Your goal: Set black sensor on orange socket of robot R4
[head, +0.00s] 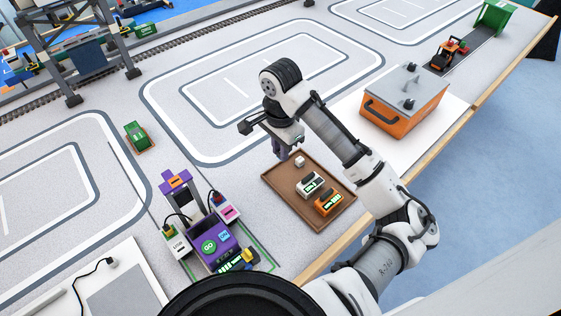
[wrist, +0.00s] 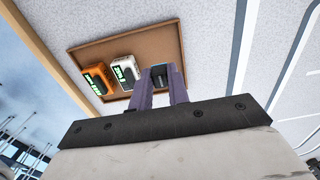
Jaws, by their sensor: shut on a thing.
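My gripper (head: 284,147) hangs over the far left end of the brown tray (head: 322,219), fingers pointing down. In the wrist view the purple fingers (wrist: 160,88) are shut on a small dark block (wrist: 160,72), which looks like the black sensor. The fingers partly hide it, and I cannot tell whether it is clear of the tray. A purple machine with a GO label (head: 207,243) stands left of the tray.
An orange box with a grey lid (head: 403,102) stands right of my arm. A green item (head: 137,136) lies left. Mat between tray and purple machine is mostly clear.

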